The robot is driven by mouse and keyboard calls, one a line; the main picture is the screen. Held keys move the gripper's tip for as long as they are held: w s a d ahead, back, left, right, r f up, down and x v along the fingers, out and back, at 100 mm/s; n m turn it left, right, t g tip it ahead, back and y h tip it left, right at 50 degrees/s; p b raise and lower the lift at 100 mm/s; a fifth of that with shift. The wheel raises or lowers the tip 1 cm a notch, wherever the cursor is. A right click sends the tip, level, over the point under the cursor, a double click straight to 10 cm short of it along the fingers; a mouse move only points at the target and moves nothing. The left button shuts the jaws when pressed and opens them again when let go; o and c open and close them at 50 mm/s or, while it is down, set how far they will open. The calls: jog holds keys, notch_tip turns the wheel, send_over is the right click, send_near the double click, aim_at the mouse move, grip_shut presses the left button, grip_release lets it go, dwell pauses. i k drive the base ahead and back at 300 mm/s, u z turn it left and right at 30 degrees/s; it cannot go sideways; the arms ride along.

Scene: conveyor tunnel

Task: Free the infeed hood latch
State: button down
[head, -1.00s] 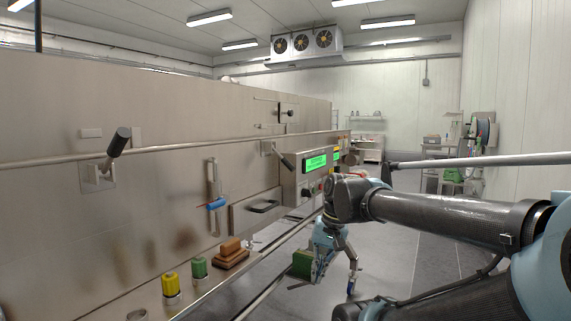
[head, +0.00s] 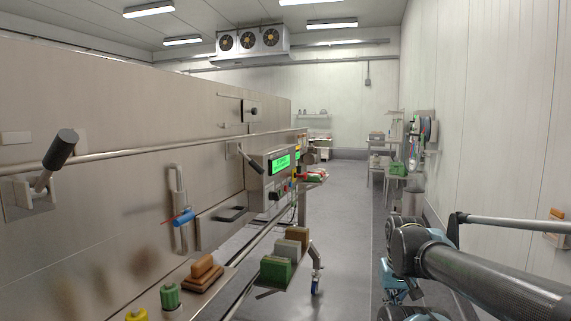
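Two black-gripped lever handles sit on the steel tunnel wall. The near lever (head: 60,150) is at the far left, on a square plate, its grip tilted up to the right. The farther lever (head: 250,158) is beside the control box, its grip slanting down to the right. I cannot tell which one is the infeed hood latch. A blue-gripped slide handle (head: 184,217) sits on a vertical bracket between them. My arm is folded at the lower right, well apart from the wall. My gripper's fingers cannot be made out.
A long rail (head: 130,148) runs along the wall. A control box (head: 268,175) with a green screen juts out. A green block (head: 276,269) sits on a low stand. The aisle floor (head: 345,220) is clear.

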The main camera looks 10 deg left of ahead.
aim_at(258, 169)
jog(key=z, duration=0.15)
jog(key=i, duration=2.05)
jog(key=u, duration=2.9)
